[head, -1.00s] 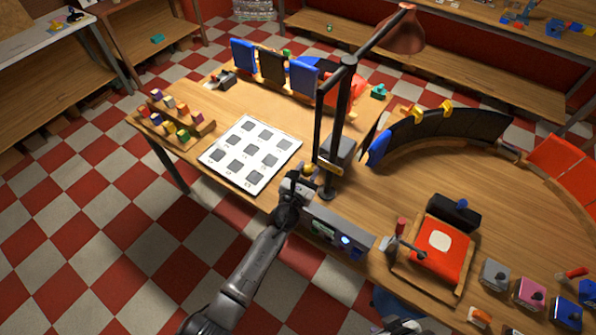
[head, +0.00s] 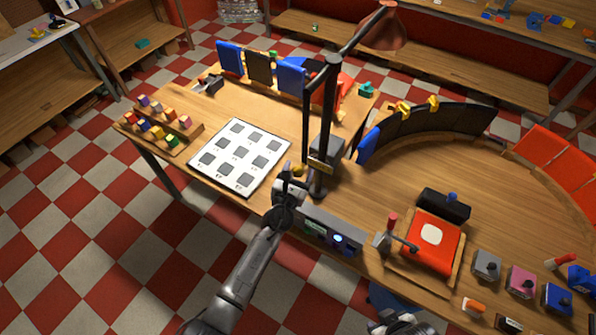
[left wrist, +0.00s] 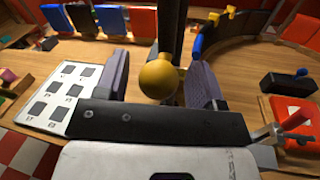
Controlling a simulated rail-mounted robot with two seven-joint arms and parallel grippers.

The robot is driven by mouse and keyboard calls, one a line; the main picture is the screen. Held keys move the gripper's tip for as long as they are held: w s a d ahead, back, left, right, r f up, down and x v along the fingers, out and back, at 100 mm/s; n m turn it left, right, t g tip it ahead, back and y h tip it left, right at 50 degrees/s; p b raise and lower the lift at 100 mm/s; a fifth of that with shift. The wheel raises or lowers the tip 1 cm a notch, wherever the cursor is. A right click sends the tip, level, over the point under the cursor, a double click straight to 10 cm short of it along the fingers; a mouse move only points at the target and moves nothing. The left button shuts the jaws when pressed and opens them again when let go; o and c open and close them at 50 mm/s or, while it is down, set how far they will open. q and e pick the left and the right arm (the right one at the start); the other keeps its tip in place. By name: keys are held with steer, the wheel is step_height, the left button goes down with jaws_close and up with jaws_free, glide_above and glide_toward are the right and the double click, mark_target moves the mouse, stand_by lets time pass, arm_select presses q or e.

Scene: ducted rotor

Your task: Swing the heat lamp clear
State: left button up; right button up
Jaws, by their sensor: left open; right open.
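The heat lamp stands on the table with a black upright post (head: 330,110) and an arm that reaches back and right to a brown shade (head: 384,30). A yellow ball knob (head: 298,170) sits low on the lamp's near side. My left gripper (head: 294,178) is open at the knob. In the left wrist view the knob (left wrist: 161,76) lies between the two open fingers (left wrist: 160,82), with gaps visible on both sides. My right gripper (head: 402,323) shows only partly at the bottom edge of the head view, away from the lamp; its fingers are hard to make out.
A white card with grey squares (head: 208,146) lies left of the lamp. A grey box with lit controls (head: 325,232) is at the table's front edge. A curved black panel row (head: 440,122) stands to the right, and blue and black panels (head: 260,68) stand behind.

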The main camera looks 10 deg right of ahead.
arm_select(q)
steer(key=shift+s+a+r, duration=0.1)
steer(key=shift+s+a, duration=0.05)
steer(key=p+v, duration=0.5)
steer(key=v, duration=0.8)
steer(key=shift+s, duration=0.2)
